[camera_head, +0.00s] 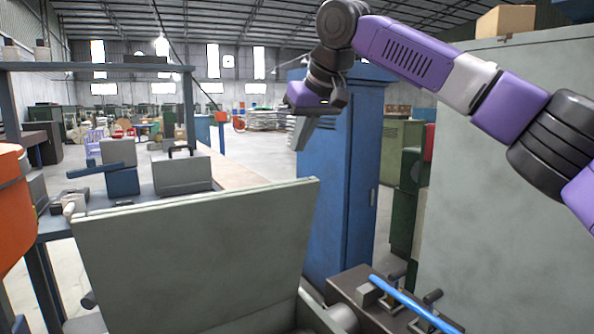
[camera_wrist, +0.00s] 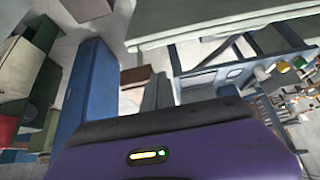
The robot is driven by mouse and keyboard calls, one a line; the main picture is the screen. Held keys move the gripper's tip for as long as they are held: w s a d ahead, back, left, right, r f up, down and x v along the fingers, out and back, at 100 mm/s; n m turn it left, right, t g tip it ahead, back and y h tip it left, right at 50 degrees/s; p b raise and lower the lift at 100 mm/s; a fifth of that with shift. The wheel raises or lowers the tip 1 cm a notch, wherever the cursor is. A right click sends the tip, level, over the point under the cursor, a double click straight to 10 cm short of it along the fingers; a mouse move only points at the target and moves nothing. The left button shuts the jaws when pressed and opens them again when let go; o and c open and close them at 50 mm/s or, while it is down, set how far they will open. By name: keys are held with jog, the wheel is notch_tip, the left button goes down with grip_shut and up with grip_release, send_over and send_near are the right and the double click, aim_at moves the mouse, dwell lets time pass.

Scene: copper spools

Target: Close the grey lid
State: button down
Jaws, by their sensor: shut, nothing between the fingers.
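The grey lid (camera_head: 195,255) is a broad flat panel standing up, open and tilted, in the lower left of the head view. Part of the box under it shows at the bottom edge (camera_head: 318,315); most of the box is out of frame. My gripper (camera_head: 302,140) is in the air above and to the right of the lid's upper right corner, fingers pointing down. Its fingers are shut and empty, and it appears apart from the lid. In the wrist view the fingers (camera_wrist: 158,92) show above the purple housing, and a pale grey panel, seemingly the lid (camera_wrist: 200,20), crosses the top.
A tall blue cabinet (camera_head: 340,190) stands behind my gripper. A large grey-green cabinet (camera_head: 500,190) fills the right side. A bench with a blue bar (camera_head: 410,303) is at the lower right. A table with a grey case (camera_head: 183,172) lies behind the lid. An orange object (camera_head: 12,205) is at far left.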

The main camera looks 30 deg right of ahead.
aim_at(299, 184)
jog(key=shift+w+f+p, duration=0.2)
jog(key=shift+f+p, duration=0.45)
jog(key=shift+f, duration=2.95)
jog(key=shift+s, duration=0.15)
